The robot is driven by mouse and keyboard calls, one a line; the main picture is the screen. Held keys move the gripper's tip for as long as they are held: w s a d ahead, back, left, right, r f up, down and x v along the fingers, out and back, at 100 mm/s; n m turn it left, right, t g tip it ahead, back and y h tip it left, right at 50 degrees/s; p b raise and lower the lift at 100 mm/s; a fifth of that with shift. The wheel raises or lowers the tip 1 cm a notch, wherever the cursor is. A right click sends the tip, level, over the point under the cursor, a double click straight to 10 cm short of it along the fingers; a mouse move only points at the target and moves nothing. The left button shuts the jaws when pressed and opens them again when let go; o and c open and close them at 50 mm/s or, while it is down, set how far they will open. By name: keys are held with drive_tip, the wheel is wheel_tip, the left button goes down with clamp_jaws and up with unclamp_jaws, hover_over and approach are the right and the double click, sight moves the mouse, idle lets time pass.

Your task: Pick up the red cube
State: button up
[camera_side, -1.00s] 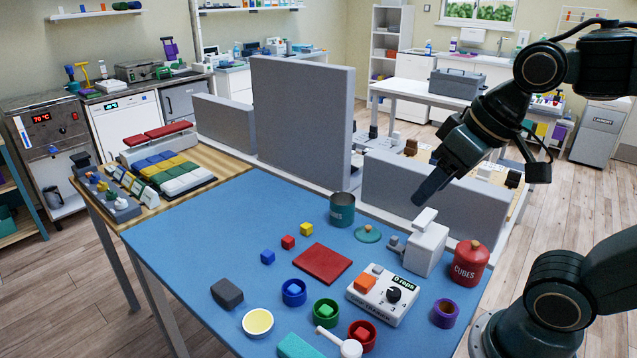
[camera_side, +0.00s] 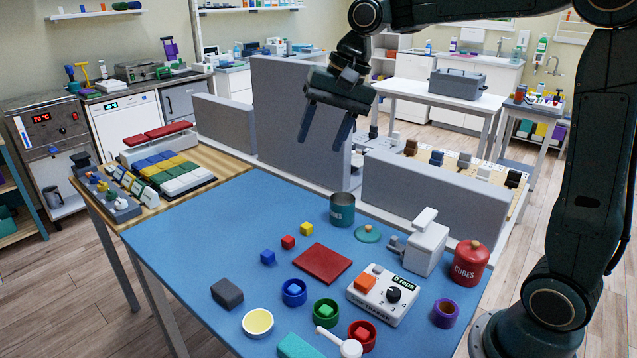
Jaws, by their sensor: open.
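A small red cube (camera_side: 288,242) lies on the blue table (camera_side: 200,235), between a blue cube (camera_side: 268,257) and a yellow cube (camera_side: 306,229). Another red cube (camera_side: 361,333) sits inside a red ring-shaped cup (camera_side: 372,343) near the front of the table. My gripper (camera_side: 324,140) is open and empty, with its two fingers pointing down. It is high above the back part of the table, in front of the tall grey panel in the picture, and well apart from the cubes.
A flat red pad (camera_side: 322,263) lies right of the loose cubes. A teal can (camera_side: 342,209), a white device (camera_side: 428,248) and a red CUBES jar (camera_side: 468,263) stand at the right. Grey panels (camera_side: 300,115) rise along the back edge. The table's left part is clear.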

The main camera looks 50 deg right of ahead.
drive_tip(key=w+d+f+m+g, duration=0.2)
drive_tip(key=w+d+f+m, duration=0.25)
drive_tip(key=w+f, duration=0.5)
drive_tip(key=w+d+f+m+y, duration=0.1)
drive_tip(key=w+d+f+m, duration=0.1)
drive_tip(key=f, duration=0.4)
drive_tip(key=w+d+f+m+g, duration=0.1)
drive_tip(key=w+d+f+m, duration=0.2)
drive_tip(key=f, duration=0.3)
drive_tip(key=shift+w+d+f+y, duration=0.15)
drive_tip(key=shift+w+d+y, duration=0.25)
drive_tip(key=shift+w+d, duration=0.4)
drive_tip(key=shift+w+a+f, duration=0.1)
drive_tip(key=shift+a, duration=0.1)
hover_over(288, 238)
drive_tip(key=d, duration=0.2)
drive_tip(key=shift+d+f, duration=0.15)
drive_tip(key=shift+f, duration=3.7)
drive_tip(key=shift+x, duration=2.6)
